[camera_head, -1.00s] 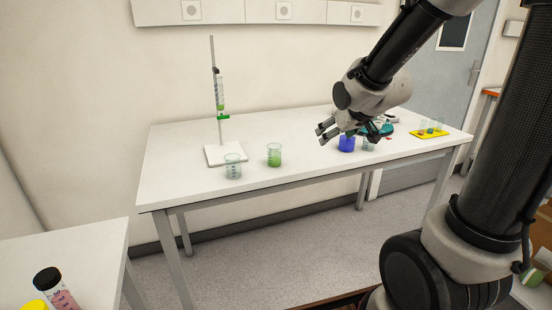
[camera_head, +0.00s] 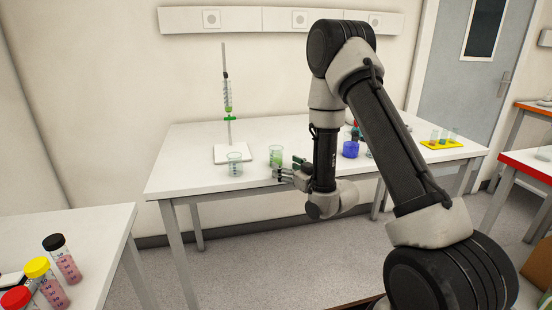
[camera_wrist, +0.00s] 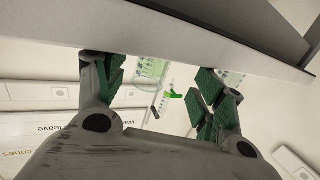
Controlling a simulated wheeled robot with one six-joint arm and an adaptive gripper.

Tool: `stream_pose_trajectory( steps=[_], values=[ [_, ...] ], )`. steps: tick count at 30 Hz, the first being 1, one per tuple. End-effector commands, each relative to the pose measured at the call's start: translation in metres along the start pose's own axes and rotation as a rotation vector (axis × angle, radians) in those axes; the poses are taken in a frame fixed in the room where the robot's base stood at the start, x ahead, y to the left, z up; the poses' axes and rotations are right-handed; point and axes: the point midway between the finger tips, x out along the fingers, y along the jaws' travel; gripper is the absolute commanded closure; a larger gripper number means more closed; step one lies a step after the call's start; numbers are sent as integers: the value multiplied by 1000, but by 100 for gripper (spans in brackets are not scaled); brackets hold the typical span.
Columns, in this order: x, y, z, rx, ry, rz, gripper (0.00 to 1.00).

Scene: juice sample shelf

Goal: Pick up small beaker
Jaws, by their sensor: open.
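Several beakers stand on the white table. A clear beaker (camera_head: 235,168) with faint markings is at the left, and a beaker with green liquid (camera_head: 276,157) is to its right. A blue one (camera_head: 350,149) stands farther right. I cannot tell for sure which is the small beaker. My gripper (camera_head: 284,168) is open and empty at the table's front edge, just in front of the green beaker. In the wrist view my gripper (camera_wrist: 160,85) has its fingers spread, with the green beaker (camera_wrist: 151,68) between and beyond them. The clear beaker (camera_wrist: 236,53) shows beyond the right finger.
The white table (camera_head: 190,178) has its front edge close to my gripper. A burette stand (camera_head: 228,120) rises behind the clear beaker. A yellow rack (camera_head: 441,145) is at the right end. Capped bottles (camera_head: 62,260) stand on a nearer left table.

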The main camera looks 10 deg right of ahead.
Motion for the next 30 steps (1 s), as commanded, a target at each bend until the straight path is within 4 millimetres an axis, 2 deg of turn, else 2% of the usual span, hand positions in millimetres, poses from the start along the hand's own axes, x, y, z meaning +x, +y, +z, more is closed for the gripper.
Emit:
stream_pose_trajectory(
  steps=[9,12,18,20,27,30],
  values=[
    [46,7,-5,-1,0,-2,31],
    [53,7,-5,-1,0,-1,31],
    [54,7,-4,0,-2,0,31],
    [54,7,-4,-1,-2,0,38],
    [54,7,-4,-1,-2,0,82],
    [54,7,-5,-1,-1,0,83]
  ],
)
